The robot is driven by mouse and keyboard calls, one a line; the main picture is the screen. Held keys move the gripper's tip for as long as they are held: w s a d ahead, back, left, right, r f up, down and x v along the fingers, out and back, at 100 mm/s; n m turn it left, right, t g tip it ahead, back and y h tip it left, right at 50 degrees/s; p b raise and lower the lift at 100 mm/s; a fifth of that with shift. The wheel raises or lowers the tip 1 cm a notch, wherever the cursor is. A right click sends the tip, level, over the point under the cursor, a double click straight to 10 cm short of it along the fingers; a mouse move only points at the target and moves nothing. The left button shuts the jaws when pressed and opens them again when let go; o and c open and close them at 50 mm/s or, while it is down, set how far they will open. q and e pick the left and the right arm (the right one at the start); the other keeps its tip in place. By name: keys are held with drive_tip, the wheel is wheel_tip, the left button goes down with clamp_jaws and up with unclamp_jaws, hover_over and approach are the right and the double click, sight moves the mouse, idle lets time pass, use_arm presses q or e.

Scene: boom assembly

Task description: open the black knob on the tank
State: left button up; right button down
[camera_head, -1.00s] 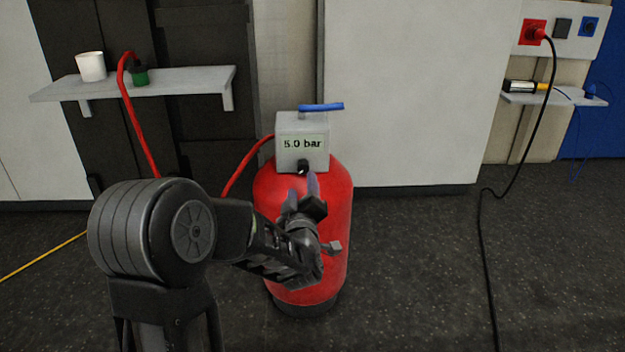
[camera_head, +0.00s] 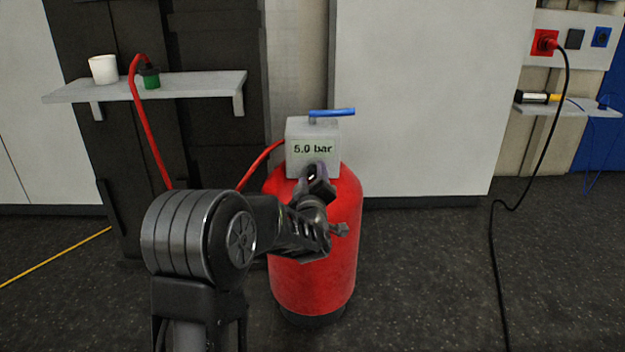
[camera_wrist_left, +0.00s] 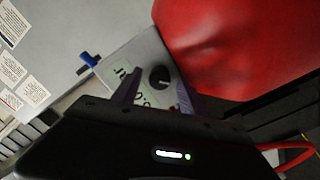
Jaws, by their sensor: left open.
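The red tank (camera_head: 335,265) stands upright on the floor, with a grey box (camera_head: 327,132) on top that reads 5.0 bar and carries a blue lever (camera_head: 332,112). The black knob (camera_wrist_left: 159,77) shows on the box face in the left wrist view; in the head view my gripper hides it. My left gripper (camera_head: 318,172) is in front of the lower part of the box. In the left wrist view its two fingers (camera_wrist_left: 158,92) are spread apart, one to each side of the knob in the picture. I cannot tell whether they touch it. My right gripper is not in view.
A red hose (camera_head: 258,166) runs from the box to the left. A shelf (camera_head: 195,87) at the left holds a white cup (camera_head: 103,69) and a green fitting (camera_head: 151,79). A black cable (camera_head: 511,206) hangs at the right.

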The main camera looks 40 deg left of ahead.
use_arm(q)
clamp_jaws()
idle(0.4)
idle(0.4)
